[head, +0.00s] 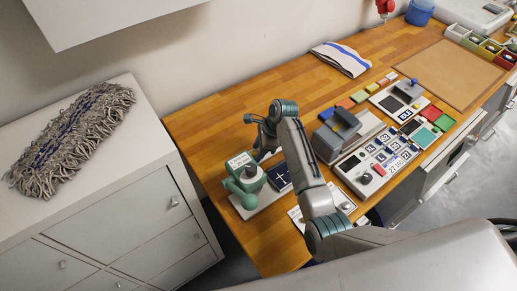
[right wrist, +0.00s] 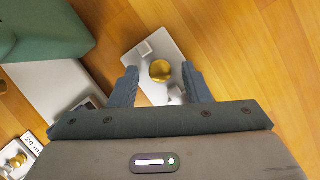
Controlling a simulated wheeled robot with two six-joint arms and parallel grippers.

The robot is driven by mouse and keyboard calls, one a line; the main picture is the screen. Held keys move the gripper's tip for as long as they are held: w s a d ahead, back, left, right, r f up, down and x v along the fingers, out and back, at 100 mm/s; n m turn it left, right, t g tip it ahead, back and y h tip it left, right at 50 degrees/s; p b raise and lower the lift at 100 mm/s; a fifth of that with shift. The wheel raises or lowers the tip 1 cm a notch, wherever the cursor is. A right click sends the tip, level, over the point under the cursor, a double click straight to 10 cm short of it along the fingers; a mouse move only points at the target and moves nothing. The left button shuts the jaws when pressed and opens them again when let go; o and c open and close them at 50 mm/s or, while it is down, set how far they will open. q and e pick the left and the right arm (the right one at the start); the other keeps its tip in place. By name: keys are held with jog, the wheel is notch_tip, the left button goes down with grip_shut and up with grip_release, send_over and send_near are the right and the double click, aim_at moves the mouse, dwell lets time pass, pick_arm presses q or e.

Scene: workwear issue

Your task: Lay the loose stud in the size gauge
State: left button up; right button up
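A golden round-topped stud (right wrist: 160,70) shows in the right wrist view, over a small white plate (right wrist: 148,92) with small pale blocks. I cannot tell whether it sits in a seat there or just on the plate, nor whether this plate is the size gauge. My right gripper (right wrist: 160,82) is open, one finger on each side of the stud, with gaps between. In the head view my right gripper (head: 256,137) is over the wooden bench behind the green press; the stud is not made out there. My left gripper is not in view.
A green press (head: 243,180) stands on a white base close to my right gripper. A card marked 20 mm (right wrist: 31,143) with golden pieces lies at lower left in the wrist view. A grey device (head: 345,132) and number panel stand right of my arm. Bare wood (head: 215,118) lies left.

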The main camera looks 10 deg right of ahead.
jog(key=b+v, duration=0.3)
jog(key=v, duration=0.9)
dwell(0.3)
